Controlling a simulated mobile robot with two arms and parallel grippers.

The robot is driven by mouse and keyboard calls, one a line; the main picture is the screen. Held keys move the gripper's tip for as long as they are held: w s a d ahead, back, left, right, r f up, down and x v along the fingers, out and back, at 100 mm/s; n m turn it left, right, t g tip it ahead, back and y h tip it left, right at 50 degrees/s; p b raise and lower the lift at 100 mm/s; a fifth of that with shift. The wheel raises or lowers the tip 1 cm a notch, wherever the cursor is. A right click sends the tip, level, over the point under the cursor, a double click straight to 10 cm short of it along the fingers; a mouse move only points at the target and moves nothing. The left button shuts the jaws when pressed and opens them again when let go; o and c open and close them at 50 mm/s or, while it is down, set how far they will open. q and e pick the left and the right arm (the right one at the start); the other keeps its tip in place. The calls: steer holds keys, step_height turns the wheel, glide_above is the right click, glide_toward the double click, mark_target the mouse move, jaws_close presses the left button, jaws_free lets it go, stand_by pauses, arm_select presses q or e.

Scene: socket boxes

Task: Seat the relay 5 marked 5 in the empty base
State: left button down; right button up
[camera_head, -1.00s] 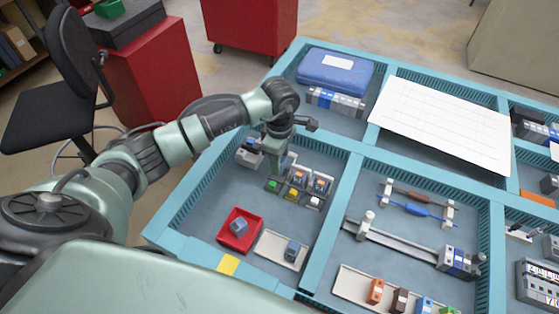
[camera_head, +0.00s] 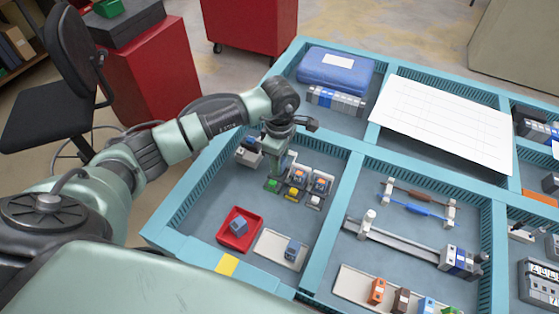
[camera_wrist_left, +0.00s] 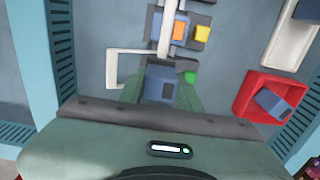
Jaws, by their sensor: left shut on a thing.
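My left gripper (camera_wrist_left: 160,92) is shut on a blue-grey relay (camera_wrist_left: 158,82). The number on it cannot be read. In the head view the gripper (camera_head: 277,168) is low over the left end of a row of bases, by the base with the green tab (camera_head: 271,184), which it partly hides. I cannot tell whether the held relay touches that base. The green tab also shows beside the fingers in the wrist view (camera_wrist_left: 190,77). The other bases have a yellow tab (camera_head: 293,192) and a white tab (camera_head: 314,201), and carry orange-marked relays (camera_head: 321,181). My right gripper is out of view.
A red tray (camera_head: 224,238) with a blue-grey relay (camera_head: 238,226) and a white tray (camera_head: 268,240) with another relay (camera_head: 291,250) stand in front. A white frame (camera_wrist_left: 112,68) lies beside the held relay. Teal dividers (camera_head: 335,220) border this compartment.

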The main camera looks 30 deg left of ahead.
arm_select(q)
steer(key=shift+f+b, duration=0.65)
steer(key=shift+f, duration=0.1)
steer(key=c, duration=0.9)
jaws_free()
steer(key=shift+c, duration=0.5)
steer(key=o, duration=0.3)
steer(key=shift+f, duration=0.15)
steer(key=shift+r+p, duration=2.1)
steer(key=shift+r, duration=1.85)
